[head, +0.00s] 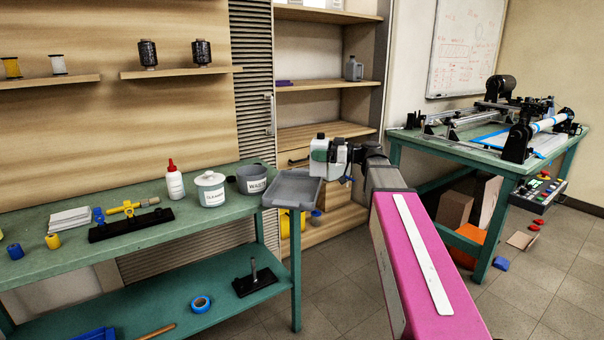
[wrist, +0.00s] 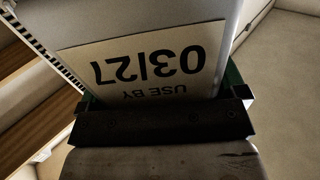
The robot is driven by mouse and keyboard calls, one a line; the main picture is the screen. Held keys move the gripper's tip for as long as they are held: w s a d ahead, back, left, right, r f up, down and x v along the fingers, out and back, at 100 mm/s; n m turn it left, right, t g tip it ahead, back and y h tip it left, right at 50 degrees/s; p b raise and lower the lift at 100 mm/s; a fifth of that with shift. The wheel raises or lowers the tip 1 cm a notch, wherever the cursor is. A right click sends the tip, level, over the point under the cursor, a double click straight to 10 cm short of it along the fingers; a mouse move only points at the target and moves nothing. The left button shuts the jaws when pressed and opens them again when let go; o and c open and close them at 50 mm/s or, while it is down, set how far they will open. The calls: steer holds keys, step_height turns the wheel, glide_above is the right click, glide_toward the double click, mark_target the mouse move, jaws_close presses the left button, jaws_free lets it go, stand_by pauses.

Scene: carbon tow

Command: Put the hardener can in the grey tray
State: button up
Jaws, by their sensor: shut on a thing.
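The hardener can (head: 320,154) is a pale can with a green part and a dark cap, held up at the end of my arm in the head view. In the wrist view a label (wrist: 150,62) reading "USE BY 03/27" upside down fills the upper middle. My gripper (head: 338,153) is shut on the can; its dark edge also shows across the wrist view (wrist: 160,124). The grey tray (head: 292,203) sits at the right end of the green bench. The can is above and slightly right of the tray in the picture; the exact gap cannot be told.
A grey waste tub (head: 256,180), a white lidded pot (head: 211,189) and a red-capped bottle (head: 175,183) stand left of the tray on the bench (head: 140,240). An open wooden shelf unit (head: 325,133) is behind my gripper. Floor shows right of the bench.

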steer(key=shift+w+a+f, duration=0.7)
steer(key=shift+a+f, duration=0.2)
steer(key=shift+f, duration=0.45)
steer(key=shift+w+a+f, duration=0.65)
steer(key=shift+a+f, duration=0.2)
steer(key=shift+f, duration=0.45)
steer(key=shift+w+a+f, duration=0.7)
steer(key=shift+a+f, duration=0.2)
steer(key=shift+f, duration=0.45)
steer(key=o, duration=0.9)
steer(key=shift+f, duration=0.1)
